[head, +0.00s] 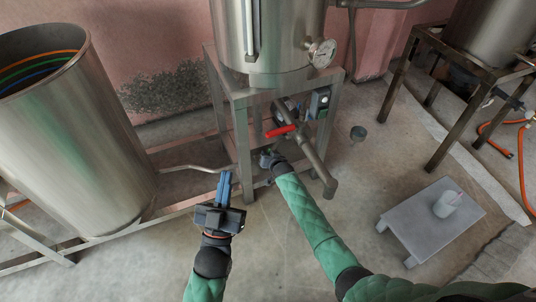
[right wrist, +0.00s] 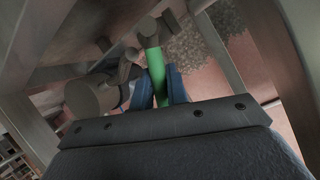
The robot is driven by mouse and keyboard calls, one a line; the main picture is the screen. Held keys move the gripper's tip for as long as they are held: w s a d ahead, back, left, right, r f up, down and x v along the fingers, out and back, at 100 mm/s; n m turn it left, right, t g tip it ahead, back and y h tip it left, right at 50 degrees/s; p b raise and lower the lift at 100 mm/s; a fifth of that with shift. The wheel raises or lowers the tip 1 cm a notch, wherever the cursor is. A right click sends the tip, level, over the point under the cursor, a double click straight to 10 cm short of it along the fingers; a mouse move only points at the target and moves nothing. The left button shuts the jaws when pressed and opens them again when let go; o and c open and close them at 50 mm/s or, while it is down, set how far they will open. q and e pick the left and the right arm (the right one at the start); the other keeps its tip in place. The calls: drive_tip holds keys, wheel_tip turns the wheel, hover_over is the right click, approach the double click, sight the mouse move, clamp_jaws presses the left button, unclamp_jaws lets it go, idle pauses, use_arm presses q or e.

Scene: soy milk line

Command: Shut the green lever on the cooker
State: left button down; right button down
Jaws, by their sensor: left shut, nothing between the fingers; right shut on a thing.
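The steel cooker (head: 272,45) stands on a metal frame in the head view. The green lever (right wrist: 152,60) shows in the right wrist view, sticking out from the pipework under the cooker. My right gripper (right wrist: 162,85) has its blue fingers shut on the lever, one on each side of it. In the head view my right gripper (head: 268,157) is under the cooker, by the pipes, and hides most of the lever there. My left gripper (head: 224,178) is shut and empty, in front of the frame's left leg.
A red lever (head: 280,131) and a slanting outlet pipe (head: 318,168) are close to my right gripper. A large steel drum (head: 75,140) stands at the left. Bare floor lies between.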

drive_tip(key=shift+s+a+r+n+h+p, duration=0.15)
drive_tip(key=shift+a+n+h+p, duration=0.2)
drive_tip(key=shift+p, duration=0.25)
drive_tip(key=shift+s+a+n+t+h+p, duration=0.1)
drive_tip(key=shift+a+n+t+h+p, duration=0.25)
drive_tip(key=shift+n, duration=0.2)
use_arm(q)
wheel_tip(320, 180, down, 26)
drive_tip(key=d+g+y, duration=0.1)
drive_tip(key=g+y, duration=0.1)
drive_tip(key=g, duration=0.7)
drive_tip(key=shift+s+d+f, duration=0.2)
drive_tip(key=shift+s+d, duration=0.05)
drive_tip(key=shift+s, duration=0.05)
use_arm(e)
drive_tip(key=c, duration=1.4)
unclamp_jaws()
drive_tip(key=shift+s, duration=0.1)
